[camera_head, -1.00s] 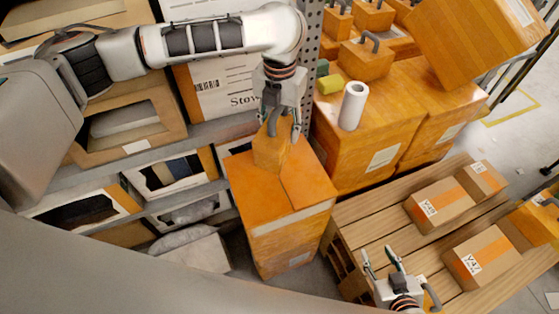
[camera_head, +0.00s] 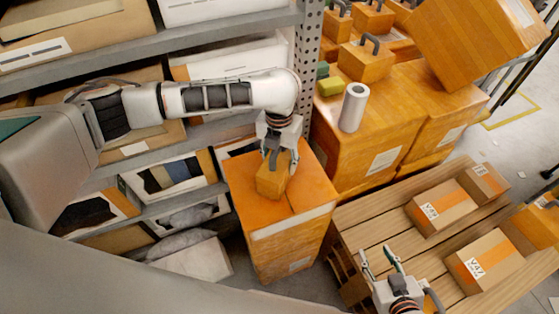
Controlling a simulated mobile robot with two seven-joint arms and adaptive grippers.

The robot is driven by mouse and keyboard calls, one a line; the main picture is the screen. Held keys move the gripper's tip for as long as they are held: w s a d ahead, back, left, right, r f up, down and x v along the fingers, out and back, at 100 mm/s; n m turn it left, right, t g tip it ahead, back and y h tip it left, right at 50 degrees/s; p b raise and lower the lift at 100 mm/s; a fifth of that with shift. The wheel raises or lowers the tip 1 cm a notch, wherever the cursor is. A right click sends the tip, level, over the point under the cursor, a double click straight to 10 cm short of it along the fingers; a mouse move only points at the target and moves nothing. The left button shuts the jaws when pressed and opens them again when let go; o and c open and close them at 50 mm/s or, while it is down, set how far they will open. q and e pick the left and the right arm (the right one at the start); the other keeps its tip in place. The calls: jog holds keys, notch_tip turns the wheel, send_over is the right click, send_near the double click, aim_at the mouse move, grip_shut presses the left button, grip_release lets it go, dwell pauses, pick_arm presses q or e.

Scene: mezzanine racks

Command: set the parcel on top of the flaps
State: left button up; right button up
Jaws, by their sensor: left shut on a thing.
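A small orange-brown parcel (camera_head: 270,184) is between the fingers of my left gripper (camera_head: 279,158), which comes down on it from above and is shut on it. The parcel appears over the top of a tall orange carton, within the outline of its flaps (camera_head: 312,187). I cannot tell whether it touches them. The parcel and gripper hide part of the flaps. My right gripper (camera_head: 383,263) is open and empty over the near left part of the wooden pallet.
A grey rack (camera_head: 225,36) with bins stands behind and left of the carton. Large orange boxes with a white roll (camera_head: 352,107) stand behind right. The pallet (camera_head: 372,222) at right carries several small cartons, one marked V47 (camera_head: 485,260).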

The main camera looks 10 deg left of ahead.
jog(key=shift+s+f, duration=0.1)
pick_arm(q)
jog(key=o, duration=1.5)
notch_tip(320, 180, up, 8)
jog(key=shift+f+p, duration=0.25)
jog(key=shift+p, duration=0.2)
jog(key=shift+r, duration=2.4)
pick_arm(e)
jog(key=shift+s+d, duration=0.15)
jog(key=shift+d, duration=0.4)
jog(key=shift+a, duration=0.15)
